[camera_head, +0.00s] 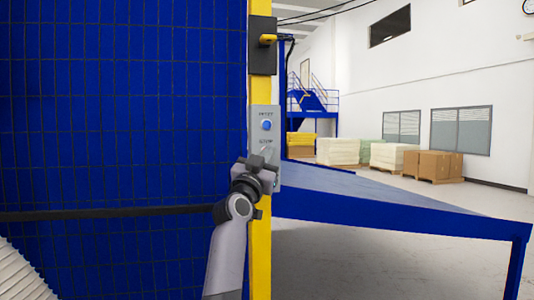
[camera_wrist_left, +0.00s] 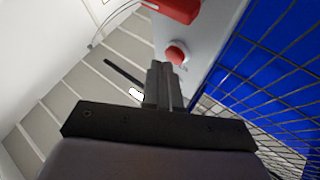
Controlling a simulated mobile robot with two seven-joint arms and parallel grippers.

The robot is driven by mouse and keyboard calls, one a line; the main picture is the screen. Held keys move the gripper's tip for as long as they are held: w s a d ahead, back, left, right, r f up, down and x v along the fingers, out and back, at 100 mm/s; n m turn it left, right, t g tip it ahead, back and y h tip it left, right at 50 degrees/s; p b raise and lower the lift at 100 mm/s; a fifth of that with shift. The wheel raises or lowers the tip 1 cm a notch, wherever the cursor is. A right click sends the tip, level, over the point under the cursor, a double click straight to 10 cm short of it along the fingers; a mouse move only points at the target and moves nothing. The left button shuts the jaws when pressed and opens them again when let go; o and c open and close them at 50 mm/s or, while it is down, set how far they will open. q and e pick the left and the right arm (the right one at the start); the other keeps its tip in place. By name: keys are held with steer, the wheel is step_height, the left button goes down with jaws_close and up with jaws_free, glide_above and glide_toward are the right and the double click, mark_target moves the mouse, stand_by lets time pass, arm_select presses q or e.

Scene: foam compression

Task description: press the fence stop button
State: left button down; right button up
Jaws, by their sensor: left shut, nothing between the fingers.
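A grey control box (camera_head: 286,152) is mounted on the yellow fence post (camera_head: 261,230) in the head view. It has a blue button (camera_head: 266,125) under a label, and a lower label that seems to read STOP. My left gripper (camera_head: 267,153) is in front of the box's lower part and hides what lies under that label. In the left wrist view the shut, empty fingers (camera_wrist_left: 160,82) point toward a grey panel (camera_wrist_left: 203,48) with a round red button (camera_wrist_left: 176,53). The tips appear just short of and slightly beside this button; contact cannot be told. My right gripper is not in view.
Blue mesh fence (camera_head: 120,110) fills the left of the head view. A blue table (camera_head: 400,205) stands to the right. A red block (camera_wrist_left: 175,10) sits above the button in the wrist view.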

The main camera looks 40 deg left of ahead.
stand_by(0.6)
arm_select(q)
steer(key=shift+w+a, duration=0.3)
steer(key=shift+a, duration=0.05)
steer(key=shift+s+d, duration=0.1)
steer(key=shift+d, duration=0.05)
steer(key=shift+s+d, duration=0.15)
stand_by(0.4)
steer(key=s+d+p, duration=0.2)
steer(key=s+d, duration=0.2)
steer(key=shift+d+p, duration=0.35)
steer(key=shift+p, duration=0.05)
